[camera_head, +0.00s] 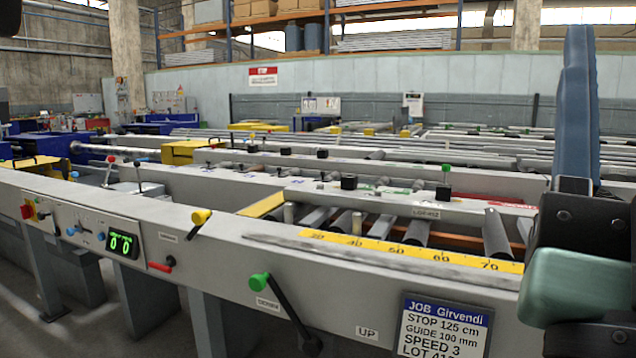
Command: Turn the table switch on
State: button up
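The runout table (225,253) runs from the left to the right foreground, with a grey front rail. At the rail's left end is a small control panel. It carries a red and yellow switch (28,211), small in the picture; I cannot tell its position. Blue knobs (72,230) sit to the right of it. A lit display (123,244) shows green zeros. Parts of my arm fill the right edge, in front of the table. My gripper's fingertips do not show.
A yellow-knobbed lever (201,216), a red-handled lever (161,267) and a green-knobbed lever (260,282) stick out from the rail. A job sign (444,327) hangs at the front right. Rollers and a yellow scale (410,250) lie behind the rail.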

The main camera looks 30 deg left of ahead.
aim_at(26, 211)
jog(key=j+u, duration=0.2)
jog(key=u, duration=0.25)
jog(key=j+u, duration=0.15)
jog(key=u, duration=0.25)
jog(key=i+j+u, duration=0.1)
jog(key=u, duration=0.35)
jog(key=i+j+u, duration=0.1)
jog(key=u, duration=0.3)
jog(key=i+j+u, duration=0.4)
jog(key=i+j, duration=0.15)
jog(key=i, duration=0.2)
jog(key=i+j+u, duration=0.2)
jog(key=i, duration=0.15)
